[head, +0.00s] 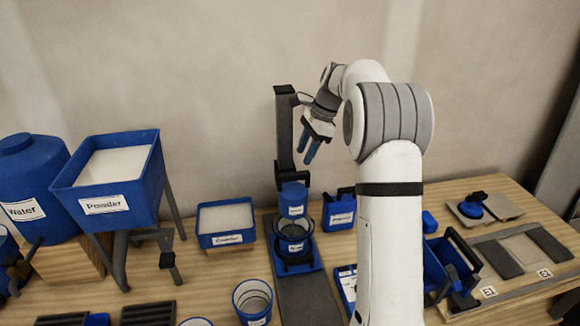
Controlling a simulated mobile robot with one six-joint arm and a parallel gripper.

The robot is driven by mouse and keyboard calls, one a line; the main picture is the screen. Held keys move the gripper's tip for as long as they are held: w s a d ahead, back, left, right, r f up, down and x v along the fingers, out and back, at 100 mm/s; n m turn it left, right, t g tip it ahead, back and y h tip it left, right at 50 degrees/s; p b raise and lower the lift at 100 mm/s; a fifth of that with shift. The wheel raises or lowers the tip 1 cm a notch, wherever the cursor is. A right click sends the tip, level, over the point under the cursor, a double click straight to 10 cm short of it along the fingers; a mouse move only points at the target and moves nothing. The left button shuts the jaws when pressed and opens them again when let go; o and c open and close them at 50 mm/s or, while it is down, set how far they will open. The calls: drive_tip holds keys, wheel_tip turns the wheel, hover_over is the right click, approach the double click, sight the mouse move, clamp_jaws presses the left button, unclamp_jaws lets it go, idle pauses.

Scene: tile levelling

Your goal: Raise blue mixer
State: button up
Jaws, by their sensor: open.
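The blue mixer head (293,197) sits low on a dark upright post (284,130) at the middle of the bench. A clear container with a blue labelled part (293,232) stands directly under it on a blue base (297,266). The mixer's lower end appears to be down at or in this container; the exact depth is hard to see. My gripper (311,150) is open and empty, above and slightly right of the mixer head, with its blue fingertips pointing down. It is apart from the mixer head.
A blue powder hopper (154,185) and water tank (22,180) stand at left. A powder tray (226,240), blue jug (341,212) and clear cup (253,299) surround the mixer. My arm hides part of the bench; tiles (520,250) lie at right.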

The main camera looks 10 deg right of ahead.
sight(294, 174)
drive_tip(key=shift+w+d+f+m, duration=0.15)
drive_tip(key=shift+w+f+m, duration=0.15)
drive_tip(key=shift+w, duration=0.25)
drive_tip(key=shift+w+d+f+m, duration=0.15)
drive_tip(key=shift+w+f+m, duration=0.15)
drive_tip(key=shift+w, duration=0.2)
drive_tip(key=shift+w+a+f, duration=0.1)
drive_tip(key=shift+w+f, duration=0.05)
drive_tip(key=shift+f, duration=0.05)
drive_tip(key=x, duration=0.7)
drive_tip(key=shift+a+f, duration=0.1)
drive_tip(key=shift+a, duration=0.05)
clamp_jaws()
